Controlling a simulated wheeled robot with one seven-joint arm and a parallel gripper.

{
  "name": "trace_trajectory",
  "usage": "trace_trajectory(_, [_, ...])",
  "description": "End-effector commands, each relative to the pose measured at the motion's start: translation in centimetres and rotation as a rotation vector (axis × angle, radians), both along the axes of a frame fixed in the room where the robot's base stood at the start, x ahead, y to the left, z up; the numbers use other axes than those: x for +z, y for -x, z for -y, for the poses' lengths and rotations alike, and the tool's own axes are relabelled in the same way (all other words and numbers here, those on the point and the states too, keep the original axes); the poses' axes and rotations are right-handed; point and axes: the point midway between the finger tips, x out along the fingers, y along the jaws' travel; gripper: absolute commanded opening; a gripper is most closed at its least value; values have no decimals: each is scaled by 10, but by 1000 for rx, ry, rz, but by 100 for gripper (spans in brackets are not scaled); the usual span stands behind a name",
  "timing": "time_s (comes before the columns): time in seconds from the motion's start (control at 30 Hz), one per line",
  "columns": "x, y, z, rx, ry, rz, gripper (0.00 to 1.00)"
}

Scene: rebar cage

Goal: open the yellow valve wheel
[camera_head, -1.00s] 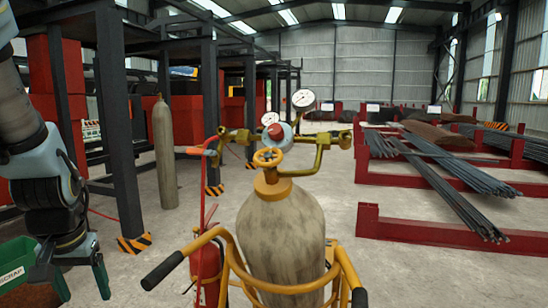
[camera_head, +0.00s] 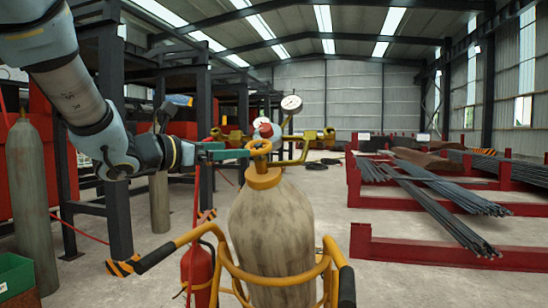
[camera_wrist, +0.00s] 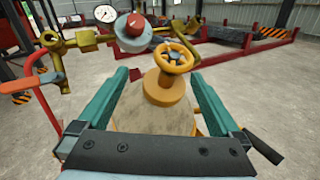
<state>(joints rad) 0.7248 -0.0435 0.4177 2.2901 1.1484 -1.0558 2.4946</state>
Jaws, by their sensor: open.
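The yellow valve wheel (camera_head: 258,147) sits on top of a tan gas cylinder (camera_head: 270,225) with an orange collar. In the wrist view the wheel (camera_wrist: 174,58) shows ahead, just beyond and between my two green fingers. My gripper (camera_head: 236,152) reaches in from the left at wheel height, its fingertips close to the wheel's left side. In the wrist view my gripper (camera_wrist: 160,80) is open, with nothing held between the fingers. I cannot tell whether a fingertip touches the wheel. The brass regulator with a red knob (camera_wrist: 130,31) stands beside the wheel, partly hidden in the head view.
A pressure gauge (camera_head: 291,104) rises behind the wheel. The yellow cylinder cart (camera_head: 232,270) with black handles surrounds the cylinder. A red fire extinguisher (camera_head: 197,272) stands at its left. Red racks with rebar (camera_head: 430,180) are on the right, with open floor between.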

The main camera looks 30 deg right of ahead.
Motion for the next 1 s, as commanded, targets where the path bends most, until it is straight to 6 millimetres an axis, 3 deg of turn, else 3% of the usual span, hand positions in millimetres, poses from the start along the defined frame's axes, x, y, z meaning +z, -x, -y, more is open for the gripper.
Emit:
trace_trajectory(0.2, [5,12,14,-73,-20,119,100])
trace_trajectory(0.7, [7,-11,93,-69,-19,114,100])
trace_trajectory(1.0, [4,-16,111,-66,-18,115,100])
